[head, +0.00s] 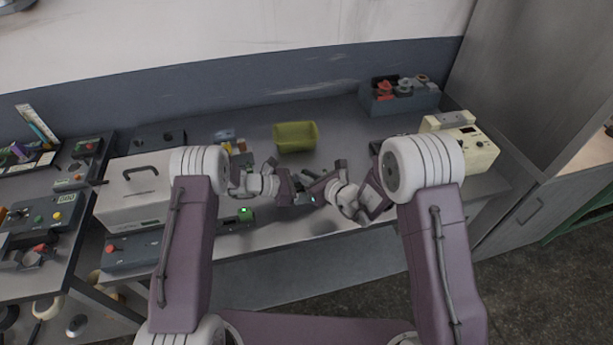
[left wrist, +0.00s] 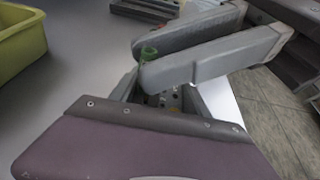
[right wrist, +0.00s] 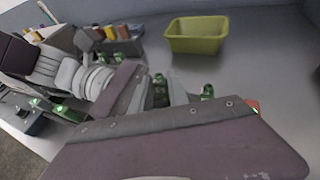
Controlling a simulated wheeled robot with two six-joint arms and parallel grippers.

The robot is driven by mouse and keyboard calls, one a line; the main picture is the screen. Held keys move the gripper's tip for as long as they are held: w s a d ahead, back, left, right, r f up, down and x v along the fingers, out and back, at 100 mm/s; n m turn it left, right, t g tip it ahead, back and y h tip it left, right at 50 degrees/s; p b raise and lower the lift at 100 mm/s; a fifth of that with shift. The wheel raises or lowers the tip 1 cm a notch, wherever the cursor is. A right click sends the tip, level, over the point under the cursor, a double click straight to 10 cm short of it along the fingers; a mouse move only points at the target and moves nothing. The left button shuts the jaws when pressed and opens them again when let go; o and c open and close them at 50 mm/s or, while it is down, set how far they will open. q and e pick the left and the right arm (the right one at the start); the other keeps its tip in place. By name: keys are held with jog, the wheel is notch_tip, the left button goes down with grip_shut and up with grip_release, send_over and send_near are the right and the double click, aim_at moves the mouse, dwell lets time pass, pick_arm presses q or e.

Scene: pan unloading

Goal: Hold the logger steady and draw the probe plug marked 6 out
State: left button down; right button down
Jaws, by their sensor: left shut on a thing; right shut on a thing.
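The logger, a dark block, is mostly hidden between my two grippers in the head view. In the left wrist view its face with small sockets (left wrist: 172,98) shows between the fingers. My left gripper (head: 288,190) is shut on the logger. My right gripper (head: 314,190) comes in from the right and is shut on a green plug (right wrist: 160,88), seen between its fingers in the right wrist view. The green plug's top also shows in the left wrist view (left wrist: 148,53). Another green plug (right wrist: 207,92) stands to its right. I cannot read the plug markings.
A yellow-green bin (head: 296,146) stands behind the grippers. A grey box with a handle (head: 135,200) is at the left, a cream instrument (head: 470,152) at the right, and a dark crate with spools (head: 400,103) at the back. A small device with a green display (head: 240,216) lies near the front edge.

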jog(key=shift+r, duration=1.15)
pick_arm(q)
jog(key=shift+c, duration=2.2)
grip_release()
jog(key=v, duration=1.2)
